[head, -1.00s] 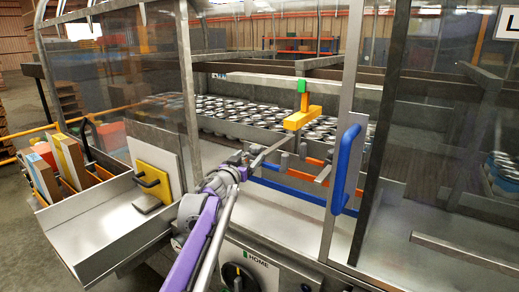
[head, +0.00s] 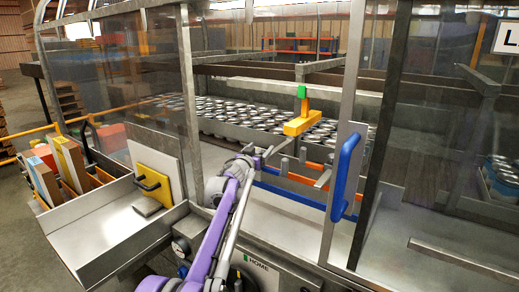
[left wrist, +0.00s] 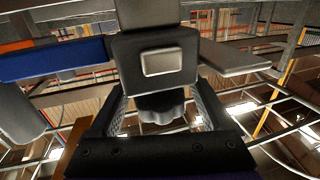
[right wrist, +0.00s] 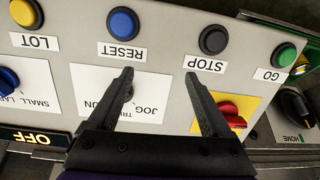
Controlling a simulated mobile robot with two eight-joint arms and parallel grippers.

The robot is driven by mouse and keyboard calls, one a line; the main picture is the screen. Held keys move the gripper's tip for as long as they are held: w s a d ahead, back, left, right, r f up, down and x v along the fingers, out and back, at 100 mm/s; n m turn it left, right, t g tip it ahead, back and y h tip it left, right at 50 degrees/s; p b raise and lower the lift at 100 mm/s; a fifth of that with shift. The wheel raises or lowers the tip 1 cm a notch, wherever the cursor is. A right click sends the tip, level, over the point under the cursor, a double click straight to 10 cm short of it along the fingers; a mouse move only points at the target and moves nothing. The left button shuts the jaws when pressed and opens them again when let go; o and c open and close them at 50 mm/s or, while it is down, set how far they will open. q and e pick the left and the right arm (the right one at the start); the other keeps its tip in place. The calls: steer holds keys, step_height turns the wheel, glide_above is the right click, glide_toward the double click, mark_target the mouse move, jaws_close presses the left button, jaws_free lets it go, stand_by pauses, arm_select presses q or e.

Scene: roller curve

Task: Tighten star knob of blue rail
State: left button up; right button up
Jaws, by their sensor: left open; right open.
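The blue rail (head: 290,192) runs low inside the guarded machine, in front of the orange rail (head: 308,182). It also shows at the upper left of the left wrist view (left wrist: 55,61). My left gripper (head: 268,153) reaches in through the opening. In the left wrist view, a dark lobed star knob (left wrist: 165,107) sits under a dark clamp block (left wrist: 155,60) with a pale plate. The open fingers of the left gripper (left wrist: 163,108) stand on either side of the knob; contact cannot be told. My right gripper (right wrist: 160,75) is open and empty before a control panel.
The panel (right wrist: 75,70) carries RESET (right wrist: 122,23) and STOP (right wrist: 213,39) buttons and a red knob (right wrist: 231,114). A blue door handle (head: 346,170) and frame posts stand right of the left arm. A yellow T-shaped part (head: 303,123) stands above the rails.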

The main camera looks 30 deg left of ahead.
arm_select(q)
jaws_close()
steer(key=shift+f+m+h+b, duration=0.1)
steer(key=shift+m+h+b, duration=0.35)
steer(key=shift+h, duration=0.15)
arm_select(e)
steer(key=shift+s+f, duration=0.1)
steer(key=shift+f, duration=0.45)
steer(key=shift+s+f, duration=0.1)
steer(key=shift+f, duration=0.15)
steer(key=shift+w+r+p, duration=0.2)
steer(key=shift+r+p, duration=0.2)
steer(key=shift+r, duration=0.3)
arm_select(q)
steer(key=shift+s+d+r+m+g+h+p, duration=0.1)
steer(key=shift+d+m+g+h+p, duration=0.2)
steer(key=shift+m+h, duration=0.9)
steer(key=shift+d+r+m+g+h+p, duration=0.1)
steer(key=shift+d+m+h+p, duration=0.3)
steer(key=shift+h, duration=1.25)
steer(key=shift+s+d+m+g+h+p, duration=0.15)
steer(key=shift+m+h+p, duration=0.25)
steer(key=shift+m+h, duration=0.9)
arm_select(e)
steer(key=shift+w+r, duration=0.2)
steer(key=shift+r, duration=0.5)
steer(key=shift+w+r, duration=0.15)
steer(key=shift+r, duration=0.5)
arm_select(q)
steer(key=shift+w, duration=0.1)
